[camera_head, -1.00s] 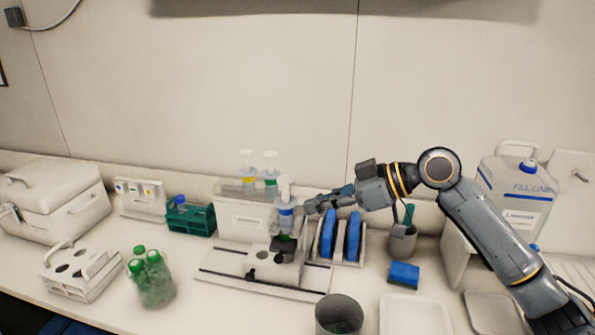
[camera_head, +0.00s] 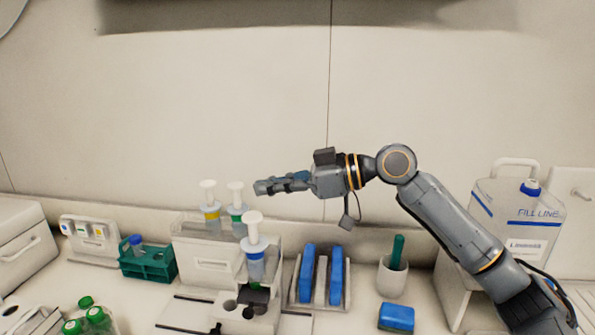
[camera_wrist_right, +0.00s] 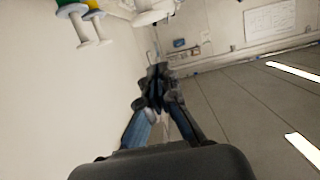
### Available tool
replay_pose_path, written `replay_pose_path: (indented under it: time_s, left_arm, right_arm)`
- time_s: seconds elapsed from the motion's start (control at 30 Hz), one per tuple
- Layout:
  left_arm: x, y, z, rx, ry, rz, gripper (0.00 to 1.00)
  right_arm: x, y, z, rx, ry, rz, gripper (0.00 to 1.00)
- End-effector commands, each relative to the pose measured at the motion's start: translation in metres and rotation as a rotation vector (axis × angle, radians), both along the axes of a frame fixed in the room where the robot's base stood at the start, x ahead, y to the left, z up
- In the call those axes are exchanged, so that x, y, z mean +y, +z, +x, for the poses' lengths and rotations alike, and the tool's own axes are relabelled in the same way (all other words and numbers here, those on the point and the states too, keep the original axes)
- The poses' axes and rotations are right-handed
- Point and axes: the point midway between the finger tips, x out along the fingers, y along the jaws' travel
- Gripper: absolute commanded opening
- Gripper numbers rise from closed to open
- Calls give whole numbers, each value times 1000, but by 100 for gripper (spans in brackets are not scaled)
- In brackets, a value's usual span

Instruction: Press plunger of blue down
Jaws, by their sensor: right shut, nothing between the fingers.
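The syringe with the blue band (camera_head: 256,266) stands upright in a white and dark holder (camera_head: 262,297) on the bench. Its white plunger (camera_head: 253,222) sticks up well above the barrel. My right gripper (camera_head: 262,187) is shut and empty, pointing left, and appears just above the plunger's top in the head view. A gap shows between them, and I cannot tell their depth. In the right wrist view the closed fingers (camera_wrist_right: 157,82) hold nothing. A white round part at the top edge of that view is cut off and unclear. My left gripper is out of view.
Syringes with yellow (camera_head: 211,212) and green (camera_head: 236,212) bands stand in a white box (camera_head: 210,264) behind left. A blue-plated rack (camera_head: 347,292), a grey cup (camera_head: 392,276) and a blue sponge (camera_head: 396,317) are to the right. A green rack (camera_head: 146,262) is left.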

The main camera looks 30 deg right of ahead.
Motion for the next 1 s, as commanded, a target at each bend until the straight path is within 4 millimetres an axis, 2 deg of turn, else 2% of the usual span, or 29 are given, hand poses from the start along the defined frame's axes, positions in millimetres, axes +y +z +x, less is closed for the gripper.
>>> replay_pose_path:
  time_s: [0.07, 0.13, 0.3, 0.43, 0.8, 1.0]
  left_arm:
    - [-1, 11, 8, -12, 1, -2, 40]
    - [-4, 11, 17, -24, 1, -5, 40]
    - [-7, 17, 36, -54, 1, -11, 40]
    - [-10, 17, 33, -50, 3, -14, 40]
    - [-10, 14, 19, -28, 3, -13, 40]
    - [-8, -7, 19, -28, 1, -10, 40]
  right_arm:
    - [14, 1, 8, 0, 3, 1, 0]
    - [10, -18, 7, 6, -2, -2, 0]
    - [10, -36, 7, 2, -1, 0, 0]
    - [9, -43, 7, 1, -1, 0, 0]
    - [9, -46, 7, 0, -1, 0, 0]
    - [10, -71, 6, 2, 0, 1, 0]
